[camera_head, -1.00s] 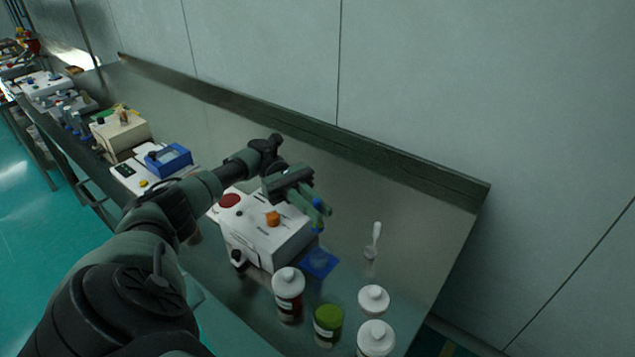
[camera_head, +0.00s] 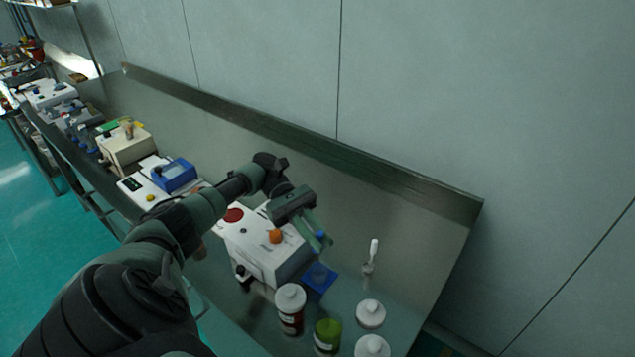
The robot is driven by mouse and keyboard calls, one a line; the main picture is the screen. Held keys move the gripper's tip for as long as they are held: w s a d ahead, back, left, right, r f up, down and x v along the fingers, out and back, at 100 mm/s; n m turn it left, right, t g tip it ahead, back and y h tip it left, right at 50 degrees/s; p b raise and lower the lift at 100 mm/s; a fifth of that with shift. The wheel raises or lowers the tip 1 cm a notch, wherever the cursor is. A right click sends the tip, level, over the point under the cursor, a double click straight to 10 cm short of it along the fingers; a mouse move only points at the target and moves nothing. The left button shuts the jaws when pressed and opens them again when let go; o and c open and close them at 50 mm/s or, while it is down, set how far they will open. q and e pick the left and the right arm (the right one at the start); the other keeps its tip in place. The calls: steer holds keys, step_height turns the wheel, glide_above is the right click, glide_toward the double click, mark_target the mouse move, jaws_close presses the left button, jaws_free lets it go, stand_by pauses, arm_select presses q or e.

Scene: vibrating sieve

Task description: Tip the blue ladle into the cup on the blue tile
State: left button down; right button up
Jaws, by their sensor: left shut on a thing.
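My left gripper (camera_head: 319,241) is over the blue tile (camera_head: 320,277), at the right end of the white machine. It is shut on the blue ladle (camera_head: 322,236), of which only a small blue part shows between the fingers. The ladle's tilt and its contents cannot be made out. A small, clear bluish cup (camera_head: 319,270) seems to stand on the tile just below the gripper, but its outline is faint. My right gripper is not in view.
The white machine (camera_head: 262,252) with red and orange knobs stands left of the tile. White-capped bottles (camera_head: 290,305) (camera_head: 370,313) and a green-lidded jar (camera_head: 327,337) stand in front. A clear holder with a white spoon (camera_head: 374,250) stands at right. The bench behind is clear.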

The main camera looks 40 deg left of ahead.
arm_select(q)
steer(key=d+f+t+y, duration=0.1)
steer(key=f+y, duration=0.1)
steer(key=y, duration=0.1)
steer(key=s+d+f+m+t+y, duration=0.1)
steer(key=f+y, duration=0.2)
steer(key=d+f+t+y+b, duration=0.1)
steer(key=f+y, duration=0.1)
steer(key=y, duration=0.1)
steer(key=shift+s+d+f+m, duration=0.2)
steer(key=shift+s+d+m, duration=0.1)
steer(key=shift+s+d, duration=0.05)
steer(key=shift+r+y+p, duration=0.2)
steer(key=shift+y+p, duration=0.2)
steer(key=shift+p, duration=0.1)
steer(key=shift+d+f+t+y+p, duration=0.2)
steer(key=shift+f+t+y+p, duration=0.25)
steer(key=shift+y+p, duration=0.6)
steer(key=shift+f+y+p, duration=0.25)
steer(key=shift+f+p, duration=0.15)
steer(key=shift+p, duration=0.3)
